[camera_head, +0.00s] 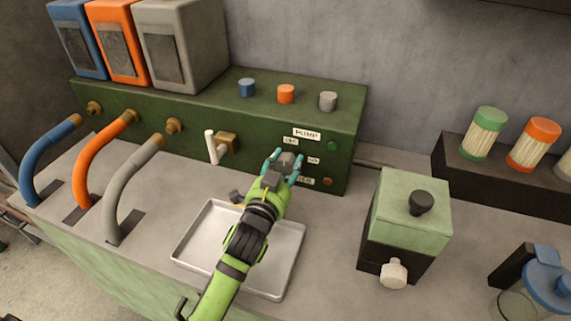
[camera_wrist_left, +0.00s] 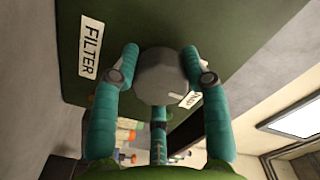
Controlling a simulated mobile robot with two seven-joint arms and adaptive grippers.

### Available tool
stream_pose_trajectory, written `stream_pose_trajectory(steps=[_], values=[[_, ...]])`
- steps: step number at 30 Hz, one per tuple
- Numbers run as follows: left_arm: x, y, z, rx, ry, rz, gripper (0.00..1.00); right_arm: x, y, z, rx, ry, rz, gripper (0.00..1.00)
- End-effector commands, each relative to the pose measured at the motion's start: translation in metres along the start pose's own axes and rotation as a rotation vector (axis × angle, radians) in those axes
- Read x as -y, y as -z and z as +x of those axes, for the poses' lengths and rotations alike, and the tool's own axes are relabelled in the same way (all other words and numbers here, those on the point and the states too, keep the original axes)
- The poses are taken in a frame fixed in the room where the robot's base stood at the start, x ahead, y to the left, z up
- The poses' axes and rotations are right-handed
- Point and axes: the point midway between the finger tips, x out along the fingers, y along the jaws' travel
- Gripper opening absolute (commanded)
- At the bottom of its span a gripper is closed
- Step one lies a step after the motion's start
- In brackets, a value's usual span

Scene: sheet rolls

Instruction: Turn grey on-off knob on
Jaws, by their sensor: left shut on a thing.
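The grey knob (camera_head: 286,159) is on the front face of the green machine (camera_head: 240,120), among small white labels. My left gripper (camera_head: 281,164) is at this knob, its teal fingers shut around it. In the left wrist view the round grey knob (camera_wrist_left: 163,76) sits between the fingers of the left gripper (camera_wrist_left: 165,75). A short white mark on the knob's face points to the lower right, toward a small white label (camera_wrist_left: 187,100) that is hard to read. My right gripper is not in view.
Blue, orange and grey knobs (camera_head: 328,101) stand on the machine's top. A white lever (camera_head: 211,147) is left of my gripper. A metal tray (camera_head: 192,240) lies below my arm. A green box (camera_head: 405,215) stands to the right. Three hoses (camera_head: 120,190) curve at the left.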

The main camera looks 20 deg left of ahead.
Motion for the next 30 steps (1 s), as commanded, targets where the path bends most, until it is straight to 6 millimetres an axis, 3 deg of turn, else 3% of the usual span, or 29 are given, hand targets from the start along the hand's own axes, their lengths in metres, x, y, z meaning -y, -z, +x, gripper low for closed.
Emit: stream_pose_trajectory(steps=[11,30], values=[[0.002,0.002,0.000,-0.002,-0.001,0.109,0.13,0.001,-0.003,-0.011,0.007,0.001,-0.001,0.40],[0.002,0.003,0.001,-0.002,0.001,0.683,0.13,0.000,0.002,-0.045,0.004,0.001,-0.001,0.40]])
